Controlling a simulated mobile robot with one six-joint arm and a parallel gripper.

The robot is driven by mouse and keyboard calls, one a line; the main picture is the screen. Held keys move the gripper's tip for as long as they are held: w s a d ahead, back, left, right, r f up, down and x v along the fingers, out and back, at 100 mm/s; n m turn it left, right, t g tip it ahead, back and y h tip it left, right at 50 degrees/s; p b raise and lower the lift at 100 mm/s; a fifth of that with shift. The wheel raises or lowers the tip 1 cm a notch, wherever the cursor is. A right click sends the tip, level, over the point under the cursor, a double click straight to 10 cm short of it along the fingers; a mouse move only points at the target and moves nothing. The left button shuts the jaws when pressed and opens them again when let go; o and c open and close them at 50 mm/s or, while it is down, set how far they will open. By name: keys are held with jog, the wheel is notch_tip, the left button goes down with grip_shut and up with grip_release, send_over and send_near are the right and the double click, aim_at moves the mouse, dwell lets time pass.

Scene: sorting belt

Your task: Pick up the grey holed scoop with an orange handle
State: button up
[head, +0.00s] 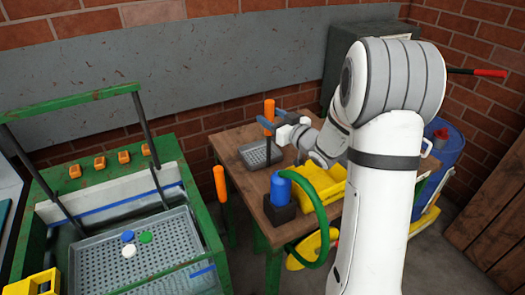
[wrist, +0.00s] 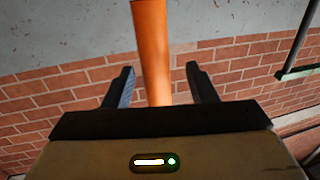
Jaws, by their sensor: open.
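The grey holed scoop (head: 256,153) rests on the wooden table, with its orange handle (head: 269,110) standing upright. My gripper (head: 275,121) is at the handle, above the scoop's tray. In the wrist view, the orange handle (wrist: 152,45) rises between the two dark fingers of my gripper (wrist: 162,72). The fingers are open, with a gap visible on each side of the handle. The scoop's tray is out of sight in the wrist view, and my arm hides part of the area right of it in the head view.
On the wooden table (head: 240,137), a blue-topped device (head: 281,190) with a green hose and a yellow bin (head: 322,184) stand near the scoop. A green-framed station on the left holds a grey perforated tray (head: 150,262) with three discs. Another orange handle (head: 220,183) stands between them.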

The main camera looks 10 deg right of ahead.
jog(key=x, duration=0.4)
jog(key=shift+w+d+f+p, duration=0.15)
jog(key=shift+f+p, duration=0.2)
jog(key=shift+c, duration=0.2)
jog(key=c, duration=1)
